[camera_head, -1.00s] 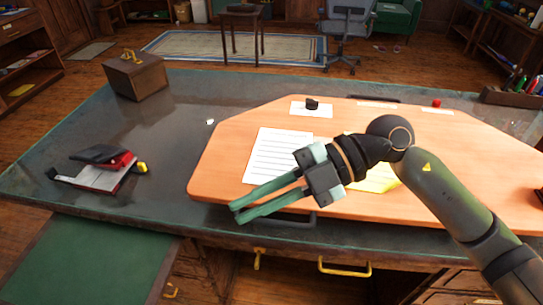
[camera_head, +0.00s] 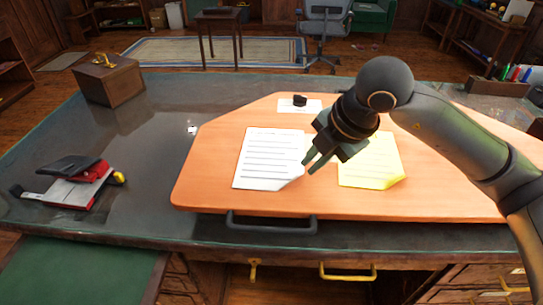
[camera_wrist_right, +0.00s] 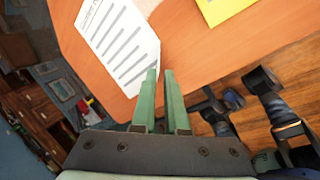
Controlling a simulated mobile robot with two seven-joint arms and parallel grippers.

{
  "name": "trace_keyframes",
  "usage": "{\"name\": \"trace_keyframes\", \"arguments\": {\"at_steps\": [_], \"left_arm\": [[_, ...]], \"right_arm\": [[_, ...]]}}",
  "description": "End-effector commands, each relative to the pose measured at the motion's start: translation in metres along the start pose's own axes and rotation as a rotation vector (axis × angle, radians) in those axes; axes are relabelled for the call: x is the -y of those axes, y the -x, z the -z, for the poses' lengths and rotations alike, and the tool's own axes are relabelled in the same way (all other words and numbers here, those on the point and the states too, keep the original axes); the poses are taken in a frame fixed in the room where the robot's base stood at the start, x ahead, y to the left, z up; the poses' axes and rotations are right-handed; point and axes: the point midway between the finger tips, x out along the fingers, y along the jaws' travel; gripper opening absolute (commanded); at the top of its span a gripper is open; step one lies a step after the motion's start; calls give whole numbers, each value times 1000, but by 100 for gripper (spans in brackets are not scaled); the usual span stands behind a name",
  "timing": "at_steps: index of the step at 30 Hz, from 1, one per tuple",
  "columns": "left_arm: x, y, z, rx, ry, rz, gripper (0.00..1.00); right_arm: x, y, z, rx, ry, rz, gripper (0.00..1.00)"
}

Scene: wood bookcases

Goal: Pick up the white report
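The white report (camera_head: 268,160), a lined white sheet with one lower corner turned up, lies flat on the orange board (camera_head: 220,196) on the desk. In the wrist view the white report (camera_wrist_right: 122,46) shows at upper left, beyond the fingertips. My right gripper (camera_head: 308,165) is just to the right of the report in the head view, with its green fingers pointing down and left. In the wrist view a narrow gap shows between the fingers of the right gripper (camera_wrist_right: 161,73), with nothing between them. I cannot tell if they touch the paper. My left gripper is not in view.
A yellow sheet (camera_head: 370,160) lies right of my gripper. A small white paper with a black object (camera_head: 300,101) is behind. A dark handle (camera_head: 272,226) is on the board's front edge. A red and black stapler-like item (camera_head: 72,182) and a brown box (camera_head: 108,80) stand left.

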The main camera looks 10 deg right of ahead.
Motion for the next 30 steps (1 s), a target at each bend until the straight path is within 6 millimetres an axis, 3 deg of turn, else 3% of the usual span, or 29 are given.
{"name": "trace_keyframes", "arguments": {"at_steps": [14, 22, 25, 30], "left_arm": [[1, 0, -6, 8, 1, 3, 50], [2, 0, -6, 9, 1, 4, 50], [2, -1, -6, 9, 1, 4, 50], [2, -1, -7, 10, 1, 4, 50]], "right_arm": [[-1, -54, 6, -3, 0, 0, 11], [-1, -56, 6, -2, 1, -2, 11], [-1, -56, 6, -2, 1, -2, 0], [-1, -56, 6, -3, 1, -2, 0]]}}
